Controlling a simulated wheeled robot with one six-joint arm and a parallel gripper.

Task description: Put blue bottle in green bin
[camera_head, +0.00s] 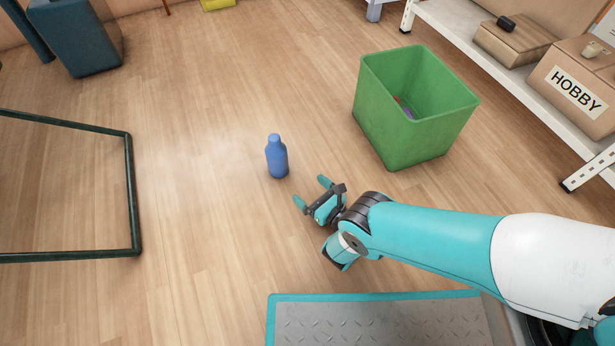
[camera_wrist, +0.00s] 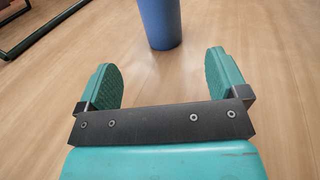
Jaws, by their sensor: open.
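The blue bottle (camera_head: 277,157) stands upright on the wooden floor near the middle of the head view. Its lower part also shows in the wrist view (camera_wrist: 160,22), just beyond the fingertips and between their lines; its top is cut off there. My gripper (camera_head: 310,191) is open and empty, to the right of the bottle and a little nearer, apart from it. Both fingers show in the wrist view (camera_wrist: 165,72) with bare floor between them. The green bin (camera_head: 405,138) stands on the floor to the right and farther back, open at the top.
Small red and purple things (camera_head: 405,108) lie inside the bin. A white shelf (camera_head: 500,75) with boxes (camera_head: 575,90) stands at the right. A dark green frame (camera_head: 133,195) is at the left, and a dark blue container (camera_head: 75,38) at the back left. Floor around the bottle is clear.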

